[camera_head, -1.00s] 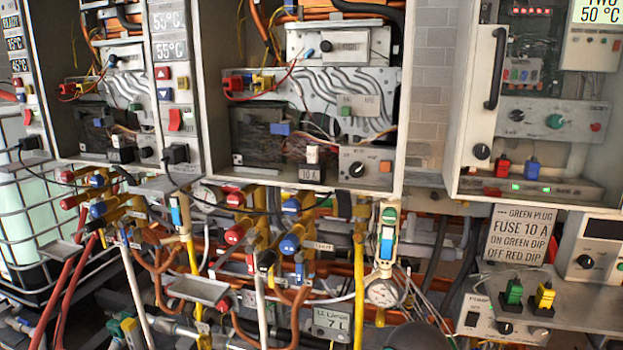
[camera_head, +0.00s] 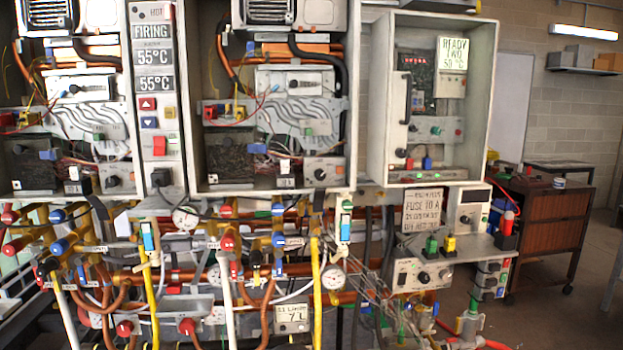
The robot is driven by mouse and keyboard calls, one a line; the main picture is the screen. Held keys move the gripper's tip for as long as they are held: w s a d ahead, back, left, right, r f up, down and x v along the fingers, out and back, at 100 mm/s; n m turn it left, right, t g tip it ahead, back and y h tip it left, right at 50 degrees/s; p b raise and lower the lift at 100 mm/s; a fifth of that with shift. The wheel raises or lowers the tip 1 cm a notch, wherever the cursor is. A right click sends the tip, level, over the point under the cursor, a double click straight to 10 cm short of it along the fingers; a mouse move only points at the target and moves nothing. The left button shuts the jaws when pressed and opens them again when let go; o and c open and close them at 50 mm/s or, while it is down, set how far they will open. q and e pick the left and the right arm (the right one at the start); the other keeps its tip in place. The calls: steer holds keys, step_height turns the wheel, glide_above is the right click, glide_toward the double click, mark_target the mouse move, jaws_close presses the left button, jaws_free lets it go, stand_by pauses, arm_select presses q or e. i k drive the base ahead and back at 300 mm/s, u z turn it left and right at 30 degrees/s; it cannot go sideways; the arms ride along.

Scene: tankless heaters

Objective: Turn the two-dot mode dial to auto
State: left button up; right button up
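Neither of my grippers shows in the head view. Several dials are in sight, but dot marks and lettering are too small to read, so I cannot tell which is the two-dot mode dial. A black dial (camera_head: 320,174) sits on the grey panel at the bottom of the middle heater. A similar black dial (camera_head: 113,181) sits low in the left heater. The right cabinet (camera_head: 483,120) has a black dial (camera_head: 401,152) at its lower left and a green knob (camera_head: 436,131) on its control strip. Its display (camera_head: 452,54) reads READY TWO 50 °C.
Pipes and valves with red handles (camera_head: 228,242) and blue handles (camera_head: 278,239) crowd the space below the heaters. A sign (camera_head: 422,209) about a 10 A fuse hangs above a power box (camera_head: 421,275). A wooden cabinet (camera_head: 545,228) stands at the right, with open floor beside it.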

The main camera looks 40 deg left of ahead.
mark_target(319, 174)
steer(key=z, duration=1.55)
steer(key=i, duration=0.1)
steer(key=u, duration=3.2)
steer(key=i, duration=0.75)
steer(key=z, duration=0.15)
steer(key=k, duration=0.9)
steer(key=u, duration=0.2)
steer(key=i, duration=1.2)
steer(key=z, duration=0.05)
